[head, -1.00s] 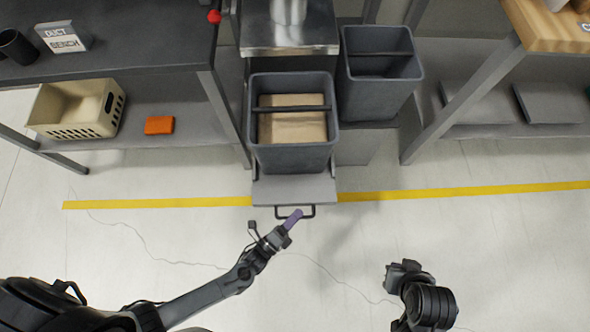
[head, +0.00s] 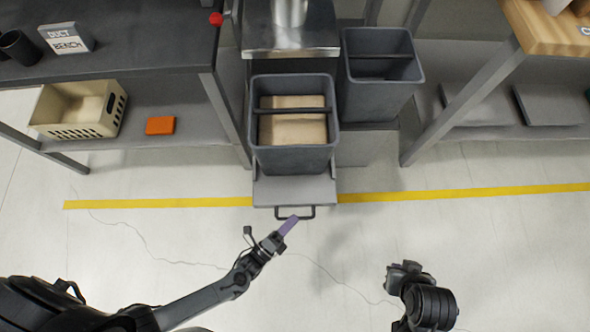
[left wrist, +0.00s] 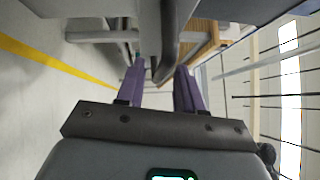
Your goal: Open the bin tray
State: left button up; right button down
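The bin tray (head: 294,190) is a grey pull-out with a dark handle (head: 296,217) on its front edge. It stands out from under the counter, across the yellow floor line, with a grey bin (head: 292,158) on it. My left gripper (head: 295,219) has purple fingers and is right at the handle's front edge. In the left wrist view its two fingers (left wrist: 160,72) stand apart with nothing seen clasped between them; a dark bar shows beyond. My right gripper (head: 405,268) is over the floor at the lower right, away from the tray; its fingers are not clear.
A second grey bin (head: 378,85) stands behind on the right. A dark bench (head: 110,55) with a cream basket (head: 78,110) and an orange box (head: 160,125) on its shelf is at the left. The floor in front is clear.

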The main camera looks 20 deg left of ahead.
pick_arm(q)
jog(key=p+v, duration=0.1)
jog(key=v, duration=0.7)
jog(key=shift+s, duration=0.3)
